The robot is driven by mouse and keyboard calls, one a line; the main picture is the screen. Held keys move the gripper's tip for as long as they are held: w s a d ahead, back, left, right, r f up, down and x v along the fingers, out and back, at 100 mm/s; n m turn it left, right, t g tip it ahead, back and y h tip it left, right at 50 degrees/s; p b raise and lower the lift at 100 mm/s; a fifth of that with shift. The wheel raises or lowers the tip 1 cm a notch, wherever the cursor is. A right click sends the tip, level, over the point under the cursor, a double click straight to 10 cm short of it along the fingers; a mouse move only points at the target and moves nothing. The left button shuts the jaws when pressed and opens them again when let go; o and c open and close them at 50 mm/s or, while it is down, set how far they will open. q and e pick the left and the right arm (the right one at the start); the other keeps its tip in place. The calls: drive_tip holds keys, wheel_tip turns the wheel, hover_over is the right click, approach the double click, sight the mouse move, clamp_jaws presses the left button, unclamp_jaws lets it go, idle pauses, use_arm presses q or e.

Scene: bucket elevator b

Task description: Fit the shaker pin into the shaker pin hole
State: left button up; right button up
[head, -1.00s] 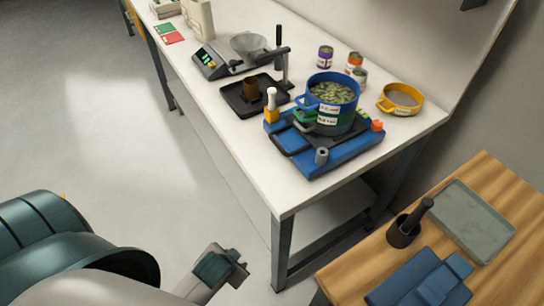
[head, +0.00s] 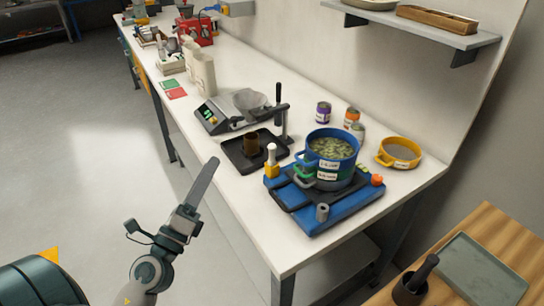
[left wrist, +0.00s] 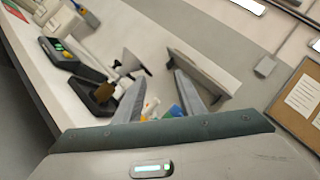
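The blue shaker base (head: 345,211) sits on the white bench with a blue pot (head: 334,160) on it. A white-topped peg with a yellow lower part (head: 271,160) stands upright at its left corner; I take it for the shaker pin. A grey round part with a dark top (head: 322,212) is at the front edge; I cannot tell whether it is the hole. My left gripper (head: 211,168) is in front of the bench, left of the base, apart from it. In the left wrist view its fingers (left wrist: 160,82) are spread, with the white peg (left wrist: 150,104) seen beyond. My right gripper is out of view.
A black tray (head: 254,164) with a brown cup and a scale (head: 213,117) stand left of the base. A wooden table (head: 490,226) is at the lower right. A shelf (head: 430,29) overhangs the back.

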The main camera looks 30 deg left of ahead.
use_arm(q)
wheel_tip(320, 180, down, 7)
drive_tip(key=w+d+m+g+h, duration=0.2)
drive_tip(key=m+g+h, duration=0.2)
drive_tip(key=m, duration=1)
drive_tip(key=shift+r+m+g+h, duration=0.15)
drive_tip(key=shift+m+g+h, duration=0.2)
drive_tip(key=shift+h, duration=0.75)
drive_tip(key=shift+w+d+r, duration=0.1)
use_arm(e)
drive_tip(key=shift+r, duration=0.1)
use_arm(q)
drive_tip(key=p, duration=0.2)
approach(270, 159)
drive_tip(key=p+x, duration=0.2)
drive_tip(key=x, duration=0.2)
drive_tip(key=shift+w+r, duration=0.1)
drive_tip(key=shift+w, duration=0.1)
drive_tip(key=shift+w+d, duration=0.15)
drive_tip(key=shift+w, duration=0.5)
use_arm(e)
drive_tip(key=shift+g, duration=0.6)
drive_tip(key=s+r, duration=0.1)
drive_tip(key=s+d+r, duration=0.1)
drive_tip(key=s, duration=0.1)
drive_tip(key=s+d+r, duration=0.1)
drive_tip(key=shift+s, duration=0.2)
